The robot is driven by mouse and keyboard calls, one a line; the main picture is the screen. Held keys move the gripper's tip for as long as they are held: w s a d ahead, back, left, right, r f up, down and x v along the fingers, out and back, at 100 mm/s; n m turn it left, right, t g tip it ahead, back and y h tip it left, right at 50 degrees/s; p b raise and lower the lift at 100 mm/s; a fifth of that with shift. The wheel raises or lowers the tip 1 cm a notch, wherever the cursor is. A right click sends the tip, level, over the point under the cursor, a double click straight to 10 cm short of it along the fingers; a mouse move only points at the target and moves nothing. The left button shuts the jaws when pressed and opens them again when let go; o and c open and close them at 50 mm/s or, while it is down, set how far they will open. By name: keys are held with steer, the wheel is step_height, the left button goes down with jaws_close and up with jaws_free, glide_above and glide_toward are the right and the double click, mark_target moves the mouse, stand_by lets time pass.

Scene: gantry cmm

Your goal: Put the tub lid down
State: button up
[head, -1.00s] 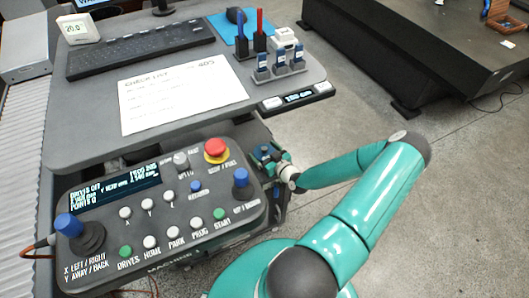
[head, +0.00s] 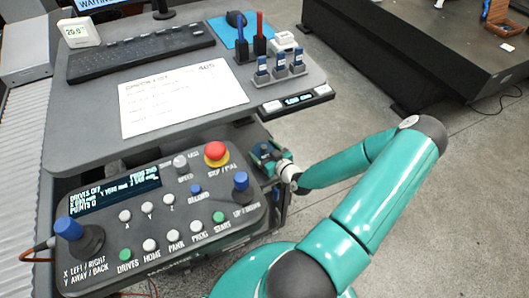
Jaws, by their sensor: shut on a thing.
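My gripper (head: 266,157) is low at the right end of the control panel, beside the desk's front edge. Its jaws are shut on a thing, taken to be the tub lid. The lid cannot be made out in this view; the jaws, the panel and the desk edge hide that spot. No tub can be made out either.
The control panel (head: 150,264) has joysticks, buttons and a red stop button (head: 216,152) close to my gripper. The desk (head: 95,133) above bears a keyboard (head: 140,50), a checklist (head: 180,98) and a probe rack (head: 281,70). Open floor (head: 400,134) lies to the right.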

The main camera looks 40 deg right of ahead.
steer(key=s+a+r, duration=0.7)
steer(key=s+a, duration=0.1)
steer(key=w+a+r+n+g+y, duration=0.1)
steer(key=w+a+r+n+y, duration=0.1)
steer(key=w+a, duration=0.6)
steer(key=w+a+r+n+g+y, duration=0.1)
steer(key=w+a+n+y, duration=0.3)
steer(key=a, duration=1)
steer(key=w+r+y, duration=0.1)
steer(key=w+y, duration=0.2)
steer(key=w, duration=0.1)
steer(key=shift+w+n, duration=0.2)
steer(key=shift+n, duration=0.2)
steer(key=shift+d+f, duration=0.1)
steer(key=shift+d, duration=0.05)
steer(key=shift+s+f, duration=0.25)
steer(key=shift+f, duration=0.8)
steer(key=shift+d, duration=0.15)
